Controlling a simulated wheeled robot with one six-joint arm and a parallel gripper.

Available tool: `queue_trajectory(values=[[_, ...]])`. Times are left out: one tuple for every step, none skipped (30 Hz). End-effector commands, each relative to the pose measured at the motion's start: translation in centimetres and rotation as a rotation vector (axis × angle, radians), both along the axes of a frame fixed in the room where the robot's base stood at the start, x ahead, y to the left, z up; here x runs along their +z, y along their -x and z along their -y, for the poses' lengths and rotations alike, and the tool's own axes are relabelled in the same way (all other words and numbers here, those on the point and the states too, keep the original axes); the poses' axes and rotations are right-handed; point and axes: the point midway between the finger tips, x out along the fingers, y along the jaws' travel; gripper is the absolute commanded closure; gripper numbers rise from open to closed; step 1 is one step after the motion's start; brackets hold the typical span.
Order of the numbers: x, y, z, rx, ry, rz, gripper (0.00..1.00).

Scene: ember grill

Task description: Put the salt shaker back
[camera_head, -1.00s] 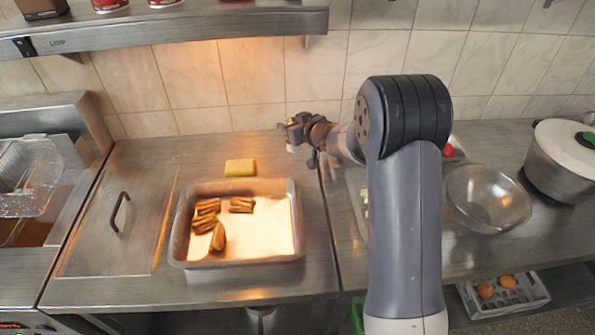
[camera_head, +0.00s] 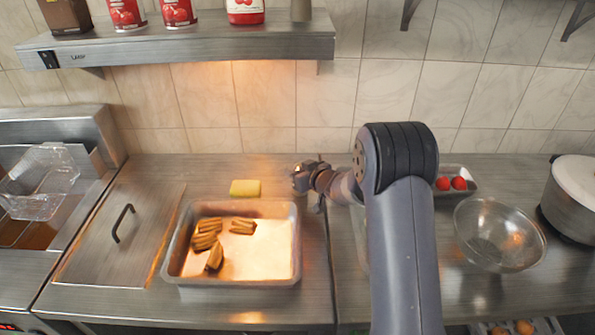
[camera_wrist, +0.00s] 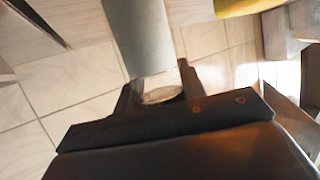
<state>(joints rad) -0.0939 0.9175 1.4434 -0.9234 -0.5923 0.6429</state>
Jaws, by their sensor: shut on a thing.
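My gripper (camera_head: 301,179) is at the end of my arm, above the back of the counter, right of the yellow sponge and below the shelf. In the wrist view my gripper (camera_wrist: 158,90) is shut on the salt shaker (camera_wrist: 160,94), of which a clear, rounded part shows between the fingers. A grey cylinder (camera_wrist: 138,35) lines up with it; I cannot tell whether it is part of the shaker. In the head view the shaker is too small and covered to make out.
The wall shelf (camera_head: 190,45) carries red cans (camera_head: 178,12), a red jar (camera_head: 245,10) and a grey cylinder (camera_head: 301,10). A tray (camera_head: 230,285) with brown pieces (camera_head: 207,240) stands before the yellow sponge (camera_head: 245,188). A glass bowl (camera_head: 498,235) and pot (camera_head: 578,195) stand right.

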Motion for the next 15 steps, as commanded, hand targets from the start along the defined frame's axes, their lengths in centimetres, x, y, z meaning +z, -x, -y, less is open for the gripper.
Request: queue_trajectory(values=[[0.04,-0.04,-0.02,0.000,-0.001,0.003,1.00],[0.05,-0.05,-0.02,0.000,-0.001,0.004,1.00],[0.08,-0.05,-0.02,0.000,-0.001,0.004,1.00],[0.08,-0.05,-0.02,0.000,-0.001,0.004,1.00],[0.08,-0.05,-0.02,0.000,-0.001,0.004,1.00],[0.08,-0.05,-0.02,0.000,-0.001,0.003,1.00],[0.05,-0.04,-0.01,0.000,-0.001,0.003,1.00],[-0.02,-0.04,-0.02,0.000,-0.001,0.003,1.00],[-0.17,-0.04,-0.02,0.000,-0.001,0.003,1.00],[-0.29,-0.04,-0.01,0.000,-0.001,0.003,1.00],[-0.40,-0.04,-0.01,0.000,-0.001,0.003,1.00],[-0.34,-0.02,-0.01,0.000,0.000,0.002,0.59],[-0.32,-0.02,-0.01,0.000,0.000,0.002,0.56],[-0.32,-0.02,-0.01,0.000,0.000,0.002,0.54],[-0.33,-0.01,-0.01,0.000,0.000,0.002,0.51]])
